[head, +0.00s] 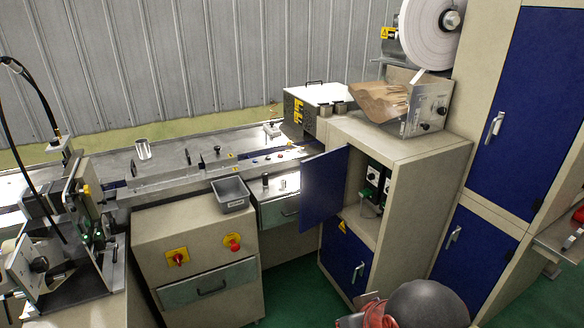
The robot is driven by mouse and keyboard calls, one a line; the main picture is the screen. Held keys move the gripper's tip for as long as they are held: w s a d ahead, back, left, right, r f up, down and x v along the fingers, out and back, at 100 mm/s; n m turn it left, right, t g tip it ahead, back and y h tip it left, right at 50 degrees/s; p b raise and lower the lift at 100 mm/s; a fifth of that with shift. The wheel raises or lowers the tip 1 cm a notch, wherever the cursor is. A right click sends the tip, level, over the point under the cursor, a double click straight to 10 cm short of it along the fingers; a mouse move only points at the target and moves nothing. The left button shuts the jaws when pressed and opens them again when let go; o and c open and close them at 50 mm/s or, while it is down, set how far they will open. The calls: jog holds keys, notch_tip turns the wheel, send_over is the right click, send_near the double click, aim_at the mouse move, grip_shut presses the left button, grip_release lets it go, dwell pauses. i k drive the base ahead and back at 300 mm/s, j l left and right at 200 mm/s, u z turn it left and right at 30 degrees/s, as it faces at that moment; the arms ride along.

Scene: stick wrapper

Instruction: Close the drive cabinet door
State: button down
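The drive cabinet (420,200) is a beige cabinet right of the middle in the head view. Its upper blue door (322,190) stands open, swung out to the left of the opening. Inside the opening, drive units (374,184) with dark and white faces and some green parts are visible. A dark grey rounded part and a reddish part at the bottom edge seem to belong to my arm. They are in front of and below the cabinet. I cannot make out my gripper's fingers, and nothing is seen touching the door.
A lower blue door (345,258) with a yellow warning sign is shut below the opening. A beige cabinet with red and yellow switches (205,250) and a grey bin (230,194) stand to the left. Tall blue-doored cabinets (525,110) stand at right. Green floor shows between the cabinets.

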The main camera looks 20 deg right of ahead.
aim_at(323, 176)
jog(key=i+u, duration=0.35)
jog(key=i, duration=0.2)
jog(key=i+u, duration=0.4)
jog(key=i, duration=0.15)
jog(key=i+l+u, duration=0.35)
jog(key=i, duration=0.15)
jog(key=i+j+z, duration=0.2)
jog(key=i+z, duration=0.2)
jog(key=i+j+z, duration=0.3)
jog(key=z, duration=0.15)
jog(key=i+z, duration=0.1)
jog(key=z, duration=2.5)
